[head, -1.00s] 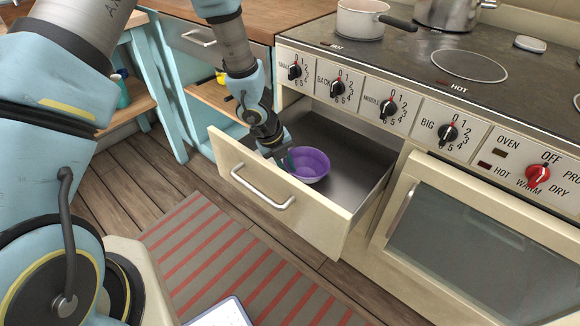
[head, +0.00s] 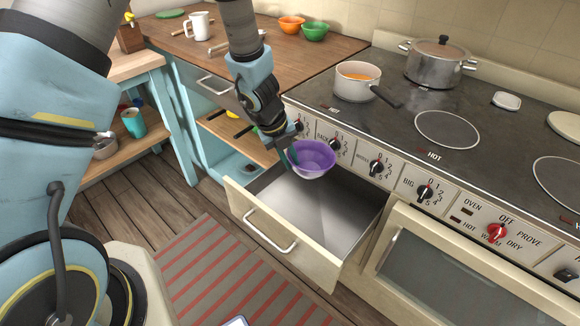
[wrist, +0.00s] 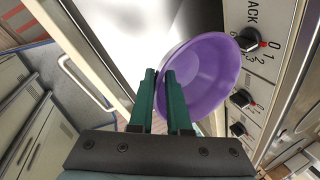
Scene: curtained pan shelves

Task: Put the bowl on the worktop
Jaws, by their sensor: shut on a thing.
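The purple bowl (head: 314,158) is held above the open drawer in the head view, in front of the stove's knob panel. My gripper (head: 291,156) is shut on the bowl's left rim. In the wrist view the two green fingers (wrist: 160,95) meet at the near wall of the bowl (wrist: 208,75), which looks tilted in that view. The wooden worktop (head: 258,46) lies behind and to the left of the stove, above the bowl's height.
The drawer (head: 335,208) is pulled out and looks empty. The worktop holds a white mug (head: 197,25), an orange bowl (head: 291,25) and a green bowl (head: 315,31). A white saucepan (head: 356,82) and a steel pot (head: 437,62) stand on the stove.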

